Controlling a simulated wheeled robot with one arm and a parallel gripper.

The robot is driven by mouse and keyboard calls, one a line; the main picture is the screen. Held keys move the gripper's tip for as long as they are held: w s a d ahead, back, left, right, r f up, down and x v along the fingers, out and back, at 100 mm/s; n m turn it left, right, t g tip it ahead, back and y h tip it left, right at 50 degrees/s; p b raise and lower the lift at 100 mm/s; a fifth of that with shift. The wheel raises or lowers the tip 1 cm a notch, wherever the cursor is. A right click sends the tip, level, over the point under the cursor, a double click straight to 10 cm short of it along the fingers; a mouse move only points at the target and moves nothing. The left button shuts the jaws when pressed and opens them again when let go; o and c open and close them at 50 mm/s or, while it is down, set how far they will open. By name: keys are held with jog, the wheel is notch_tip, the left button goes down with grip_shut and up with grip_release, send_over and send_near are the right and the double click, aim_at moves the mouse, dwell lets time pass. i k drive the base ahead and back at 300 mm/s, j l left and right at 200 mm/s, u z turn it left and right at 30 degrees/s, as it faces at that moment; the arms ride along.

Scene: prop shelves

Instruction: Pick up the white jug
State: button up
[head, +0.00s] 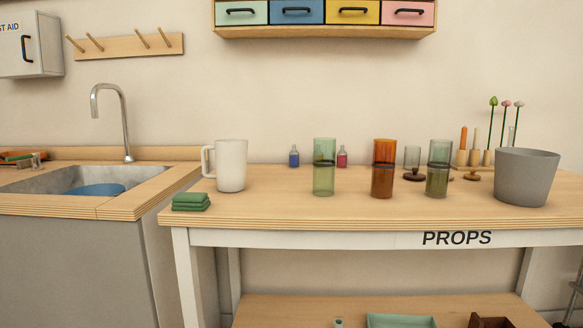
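The white jug (232,166) stands upright on the left part of the wooden props table (290,207). Its handle (207,160) points to the left. Nothing touches it, and its front is fully visible. My gripper is not in view.
Folded green cloths (191,201) lie at the table's left front corner. Right of the jug stand a blue bottle (294,157), a green glass (324,168), an amber glass (383,170) and a grey bucket (526,177). A sink (62,179) adjoins at left. The table's front middle is clear.

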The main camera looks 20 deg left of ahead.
aim_at(231, 154)
jog(key=u, duration=1.3)
